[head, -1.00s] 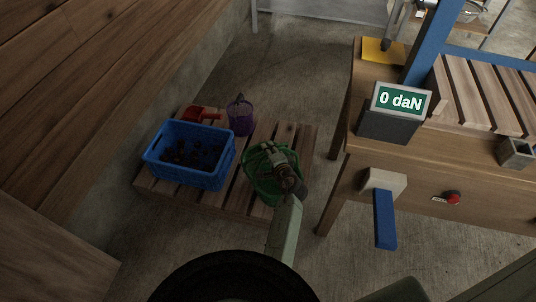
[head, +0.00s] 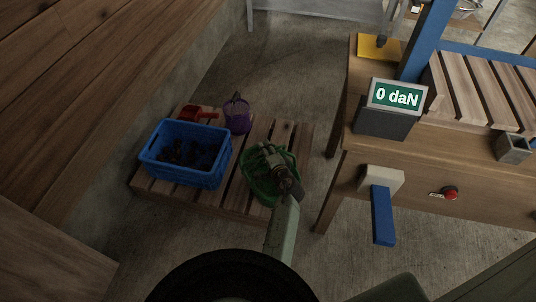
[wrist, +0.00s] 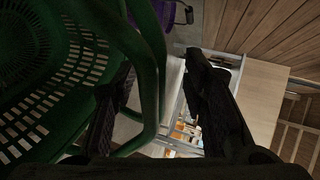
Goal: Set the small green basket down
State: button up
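The small green basket (head: 257,188) is at the right part of the slatted wooden pallet (head: 232,199) in the head view. My gripper (head: 264,152) is over it and hides part of it. In the wrist view the basket (wrist: 35,60) fills the left side, tilted in the picture, with its handle (wrist: 151,75) passing through the gap between my fingers (wrist: 155,95). The fingers stand wide apart, and the right one is clear of the handle. I cannot tell whether the left finger touches the basket, or whether its base rests flat on the slats.
A blue crate (head: 190,178) with dark contents stands left of the basket. A purple basket (head: 238,122) and a red scoop (head: 193,114) are behind. A wooden bench (head: 440,170) with a display reading 0 daN (head: 397,96) stands right. Bare floor (head: 285,65) lies behind.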

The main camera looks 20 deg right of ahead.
jog(key=v, duration=1.2)
